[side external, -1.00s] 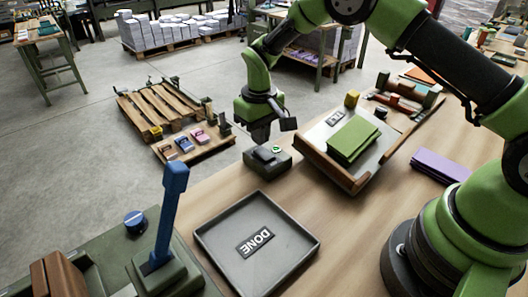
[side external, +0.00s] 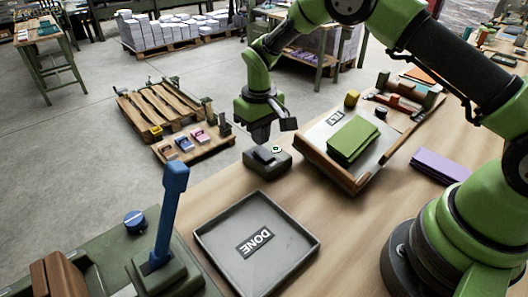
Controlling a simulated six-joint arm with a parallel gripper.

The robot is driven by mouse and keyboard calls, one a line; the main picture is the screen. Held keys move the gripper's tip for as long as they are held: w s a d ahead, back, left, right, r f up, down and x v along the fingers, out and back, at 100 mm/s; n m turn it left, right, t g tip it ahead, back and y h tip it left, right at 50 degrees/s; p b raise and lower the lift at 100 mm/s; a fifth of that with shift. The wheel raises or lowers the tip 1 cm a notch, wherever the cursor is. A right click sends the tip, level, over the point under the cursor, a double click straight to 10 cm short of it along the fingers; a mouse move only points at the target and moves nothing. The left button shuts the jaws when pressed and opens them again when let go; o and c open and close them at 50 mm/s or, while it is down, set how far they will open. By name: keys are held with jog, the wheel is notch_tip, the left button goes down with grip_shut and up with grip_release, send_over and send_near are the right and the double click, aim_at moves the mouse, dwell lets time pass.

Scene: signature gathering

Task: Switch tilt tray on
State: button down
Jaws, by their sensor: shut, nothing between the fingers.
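The tilt tray (side external: 323,167) is a wood-edged tray with a pale bed and a label, "TILT" as far as I can read it. A green stack (side external: 352,139) lies on its bed. A small dark switch box (side external: 266,161) stands on the table left of the tray, with a round indicator (side external: 277,149) that looks pale with a dark centre, not green. My gripper (side external: 260,138) is shut and empty, pointing down just behind and above the switch box. I cannot tell whether its tip touches the box.
A grey tray marked DONE (side external: 225,228) lies at the front. A blue lever (side external: 168,210) stands upright at left, near a blue knob (side external: 135,221). A purple stack (side external: 441,166) lies to the right. A yellow block (side external: 352,98) sits behind the tilt tray. Bare table lies between the trays.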

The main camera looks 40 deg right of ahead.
jog(key=shift+f, duration=1.3)
dwell(0.4)
jog(key=shift+r, duration=3.55)
notch_tip(320, 180, up, 10)
jog(key=m+t, duration=0.1)
jog(key=t, duration=0.1)
send_over(260, 150)
jog(key=s, duration=0.3)
jog(key=s+d+r+m+t+y, duration=0.1)
jog(key=s+r, duration=0.6)
jog(key=r, duration=0.1)
jog(key=s+r+m+t+y, duration=0.1)
jog(key=s+t, duration=0.3)
jog(key=s, duration=1.1)
jog(key=shift+s+r+m, duration=0.4)
jog(key=shift+m, duration=0.1)
